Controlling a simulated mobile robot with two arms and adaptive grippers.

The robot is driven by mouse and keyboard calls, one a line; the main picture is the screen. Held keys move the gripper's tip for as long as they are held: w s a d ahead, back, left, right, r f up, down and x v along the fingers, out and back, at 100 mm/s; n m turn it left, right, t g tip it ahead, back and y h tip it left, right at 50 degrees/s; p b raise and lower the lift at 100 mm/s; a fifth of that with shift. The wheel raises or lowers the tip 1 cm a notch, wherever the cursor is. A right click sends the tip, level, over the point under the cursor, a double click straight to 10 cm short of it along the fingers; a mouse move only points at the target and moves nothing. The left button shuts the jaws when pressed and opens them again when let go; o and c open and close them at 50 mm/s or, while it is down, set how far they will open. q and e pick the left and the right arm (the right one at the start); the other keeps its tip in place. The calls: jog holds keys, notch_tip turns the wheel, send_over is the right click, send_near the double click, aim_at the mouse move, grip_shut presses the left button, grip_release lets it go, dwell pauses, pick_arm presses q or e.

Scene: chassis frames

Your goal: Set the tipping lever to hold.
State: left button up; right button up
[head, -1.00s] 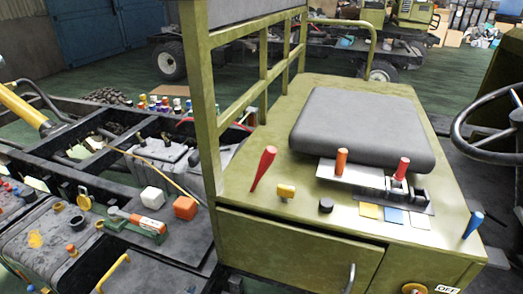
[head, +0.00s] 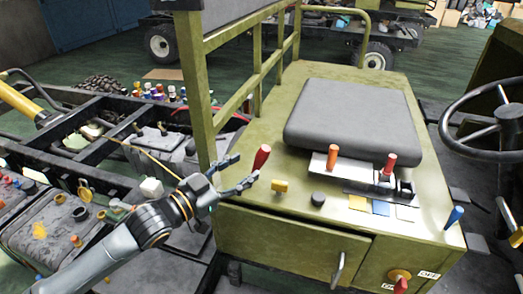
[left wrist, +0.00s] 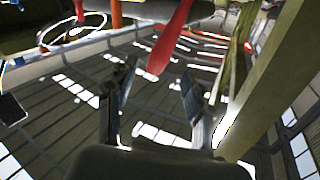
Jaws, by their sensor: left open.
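A red lever (head: 262,157) stands at the left front of the olive seat box, leaning slightly right. My open left gripper (head: 245,171) is just left of it, fingers pointing at it. In the left wrist view the red lever (left wrist: 172,38) reaches down between the open fingers (left wrist: 159,73); I cannot tell whether they touch it. An orange lever (head: 332,157) and another red-topped lever (head: 390,160) stand in a slotted plate by the seat. Which one is the tipping lever is not readable. My right gripper is not in view.
A yellow knob (head: 280,186) and a black knob (head: 318,199) sit close right of the lever. An olive frame post (head: 197,90) rises behind my gripper. The grey seat (head: 352,120), a blue lever (head: 454,217) and the steering wheel (head: 500,105) are farther right.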

aim_at(257, 160)
pick_arm(q)
jog(key=p+x, duration=0.1)
jog(key=x, duration=0.6)
jog(key=shift+p, duration=0.4)
grip_shut()
jog(key=shift+f, duration=0.1)
